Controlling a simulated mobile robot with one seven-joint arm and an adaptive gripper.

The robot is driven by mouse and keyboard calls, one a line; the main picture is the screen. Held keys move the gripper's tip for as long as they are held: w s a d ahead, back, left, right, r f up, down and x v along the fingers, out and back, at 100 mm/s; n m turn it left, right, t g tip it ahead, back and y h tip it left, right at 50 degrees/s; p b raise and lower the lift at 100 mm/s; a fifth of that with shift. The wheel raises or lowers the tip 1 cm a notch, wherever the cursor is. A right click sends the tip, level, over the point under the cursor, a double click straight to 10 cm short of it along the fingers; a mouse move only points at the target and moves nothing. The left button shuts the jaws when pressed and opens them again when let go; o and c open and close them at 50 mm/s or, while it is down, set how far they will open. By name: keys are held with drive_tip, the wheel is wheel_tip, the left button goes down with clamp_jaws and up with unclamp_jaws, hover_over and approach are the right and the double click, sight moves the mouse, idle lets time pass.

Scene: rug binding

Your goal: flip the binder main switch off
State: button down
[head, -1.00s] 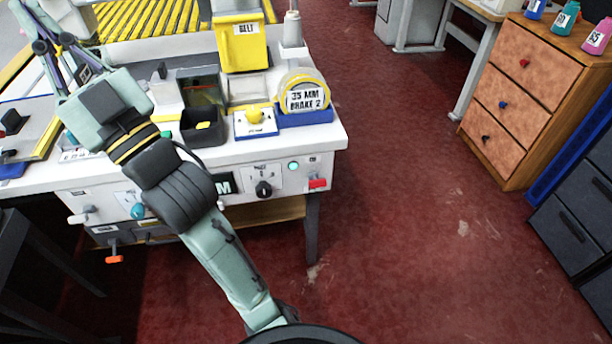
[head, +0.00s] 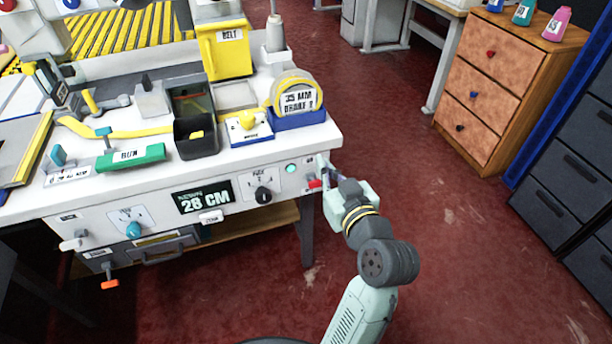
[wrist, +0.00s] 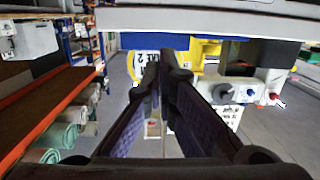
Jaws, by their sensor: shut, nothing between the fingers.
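The binder is a white bench machine with a front panel (head: 90,225). A small red lever (head: 315,183) sits at the panel's right end, just below and right of a round green lamp (head: 291,169). It looks like the main switch, but its label is too small to read. My gripper (head: 325,168) is at the bench's right front corner, close beside the red lever; I cannot tell whether they touch. In the wrist view my gripper's fingers (wrist: 160,68) are together and empty, below a pale edge across the top. I cannot make out the lever there.
A tape unit (head: 297,98) stands above the corner. Red floor is open to the right, before wooden drawers (head: 490,105).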

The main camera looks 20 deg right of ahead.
drive_tip(key=s+f, duration=0.1)
drive_tip(key=s+d+f, duration=0.1)
drive_tip(key=shift+s+d+f+g, duration=0.15)
drive_tip(key=shift+s+d+g, duration=0.05)
drive_tip(key=shift+s+g, duration=0.1)
drive_tip(key=p, duration=0.2)
hover_over(320, 186)
drive_tip(key=w, duration=0.2)
drive_tip(key=shift+s+f, duration=0.25)
drive_tip(key=shift+f, duration=0.4)
drive_tip(key=f, duration=0.1)
drive_tip(key=s+f, duration=0.1)
drive_tip(key=f, duration=0.1)
drive_tip(key=shift+s+m+h, duration=0.1)
drive_tip(key=shift+m+h, duration=0.2)
drive_tip(key=shift+s+f, duration=0.2)
drive_tip(key=shift+f, duration=0.25)
drive_tip(key=shift+f, duration=0.15)
